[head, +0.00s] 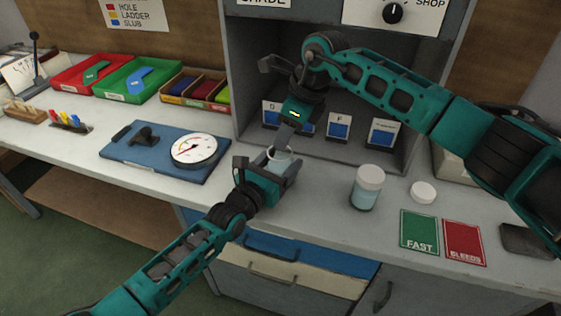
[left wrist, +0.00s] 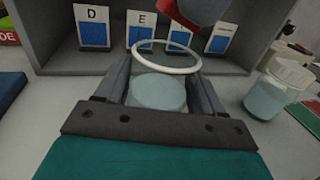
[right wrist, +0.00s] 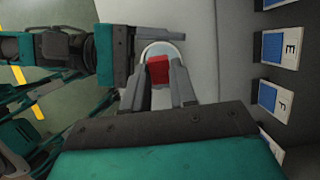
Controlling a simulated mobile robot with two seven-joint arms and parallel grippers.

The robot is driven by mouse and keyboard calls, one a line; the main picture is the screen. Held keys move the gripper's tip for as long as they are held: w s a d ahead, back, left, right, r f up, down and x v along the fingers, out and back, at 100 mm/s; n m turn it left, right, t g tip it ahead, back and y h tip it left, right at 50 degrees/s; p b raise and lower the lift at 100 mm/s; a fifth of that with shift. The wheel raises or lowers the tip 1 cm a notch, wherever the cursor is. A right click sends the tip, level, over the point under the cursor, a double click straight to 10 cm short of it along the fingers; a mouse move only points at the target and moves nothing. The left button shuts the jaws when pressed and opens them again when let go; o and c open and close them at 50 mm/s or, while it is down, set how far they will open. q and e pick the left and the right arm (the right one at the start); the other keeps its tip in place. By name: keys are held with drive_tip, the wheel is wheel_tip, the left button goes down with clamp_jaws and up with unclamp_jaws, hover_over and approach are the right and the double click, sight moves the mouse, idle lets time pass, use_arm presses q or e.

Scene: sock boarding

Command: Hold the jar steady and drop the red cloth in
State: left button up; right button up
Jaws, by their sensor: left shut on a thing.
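The open glass jar (head: 281,161) with pale blue liquid stands on the bench, its round white rim facing up; it fills the middle of the left wrist view (left wrist: 158,92). My left gripper (head: 276,173) is shut around the jar from the front. My right gripper (head: 284,143) points down just above the jar mouth. The red cloth (right wrist: 158,70) is between its fingertips, lined up with the mouth in the right wrist view. In the left wrist view the cloth (left wrist: 182,14) shows at the top, above the rim. In the head view the cloth is hidden.
A lidded jar (head: 367,187) and a loose white lid (head: 423,192) stand to the right. Green FAST (head: 420,230) and red BLEEDS (head: 464,242) cards lie near the front edge. A dial gauge (head: 194,149) on a blue board is left. The grey booth (head: 345,75) is behind.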

drive_tip(key=o, duration=0.5)
drive_tip(key=shift+c, duration=0.2)
drive_tip(key=v, duration=1.2)
use_arm(q)
drive_tip(key=o, duration=1.2)
drive_tip(key=shift+o, duration=0.2)
drive_tip(key=shift+s, duration=0.1)
